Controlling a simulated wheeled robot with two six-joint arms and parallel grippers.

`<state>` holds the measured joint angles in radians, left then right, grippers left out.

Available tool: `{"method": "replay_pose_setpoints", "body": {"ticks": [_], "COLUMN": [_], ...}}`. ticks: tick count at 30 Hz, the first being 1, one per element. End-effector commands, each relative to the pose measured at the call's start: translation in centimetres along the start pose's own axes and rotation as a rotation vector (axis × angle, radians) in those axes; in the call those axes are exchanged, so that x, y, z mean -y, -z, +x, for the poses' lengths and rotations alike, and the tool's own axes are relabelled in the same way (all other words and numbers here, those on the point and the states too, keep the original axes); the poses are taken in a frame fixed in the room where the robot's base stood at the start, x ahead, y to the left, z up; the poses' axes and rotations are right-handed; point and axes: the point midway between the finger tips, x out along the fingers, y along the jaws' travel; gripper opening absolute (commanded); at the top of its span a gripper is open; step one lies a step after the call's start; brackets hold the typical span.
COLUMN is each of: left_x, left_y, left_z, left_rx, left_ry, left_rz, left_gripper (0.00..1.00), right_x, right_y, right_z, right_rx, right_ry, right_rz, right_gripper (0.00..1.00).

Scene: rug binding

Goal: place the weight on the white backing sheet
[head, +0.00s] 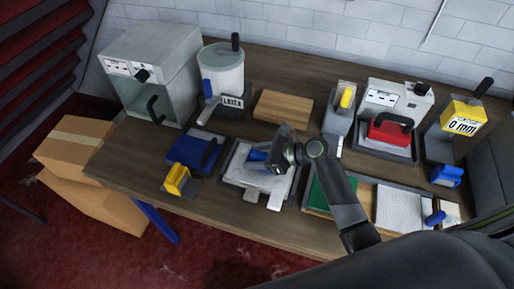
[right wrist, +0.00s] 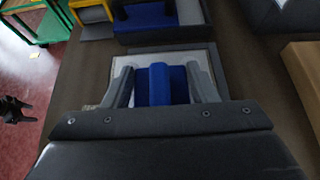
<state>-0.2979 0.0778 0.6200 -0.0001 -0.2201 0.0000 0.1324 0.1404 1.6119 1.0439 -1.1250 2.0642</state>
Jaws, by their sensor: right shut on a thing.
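The white backing sheet (head: 250,182) lies on a dark grey base at the middle of the bench. It also shows in the right wrist view (right wrist: 206,64), around the fingers. My right gripper (head: 262,157) is over the sheet, shut on the blue weight (head: 256,155). In the right wrist view the weight's upright blue grip (right wrist: 159,84) stands between the two grey fingers. The weight is within the sheet's outline; I cannot tell whether it touches the sheet. A dark shape (right wrist: 15,109) at the left of the wrist view looks like my left gripper, too small to read its jaws.
A blue block (head: 196,151) and a yellow-topped holder (head: 178,181) stand left of the sheet. A wooden block (head: 283,107) lies behind it. A green pad (head: 320,194) in a tray is at the right. A red-handled press (head: 390,133) stands at the back right.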

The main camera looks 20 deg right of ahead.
Motion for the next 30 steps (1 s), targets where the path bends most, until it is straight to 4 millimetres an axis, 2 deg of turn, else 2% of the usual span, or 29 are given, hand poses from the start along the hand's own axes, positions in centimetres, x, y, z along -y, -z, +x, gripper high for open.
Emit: {"method": "replay_pose_setpoints", "body": {"ticks": [15, 16, 21, 30], "left_x": [0.2, 0.2, 0.2, 0.2], "left_y": [-0.1, -0.2, -0.2, -0.2], "left_z": [-0.1, 0.0, 0.0, -0.1], "left_rx": [0.002, 0.002, 0.002, 0.002], "left_ry": [0.002, 0.002, 0.002, 0.002], "left_rz": [0.001, 0.001, 0.001, 0.001], "left_gripper": [0.59, 0.59, 0.59, 0.59], "right_x": [0.1, 0.0, 0.0, 0.0], "right_y": [0.8, 1.1, 1.1, 0.9], "right_z": [0.6, 0.6, 0.6, 0.5], "right_rx": [0.006, 0.000, 0.000, 0.001], "right_ry": [0.001, 0.000, 0.000, 0.001], "right_rz": [-0.002, 0.000, 0.000, -0.001], "right_gripper": [0.00, 0.55, 0.74, 0.74]}}
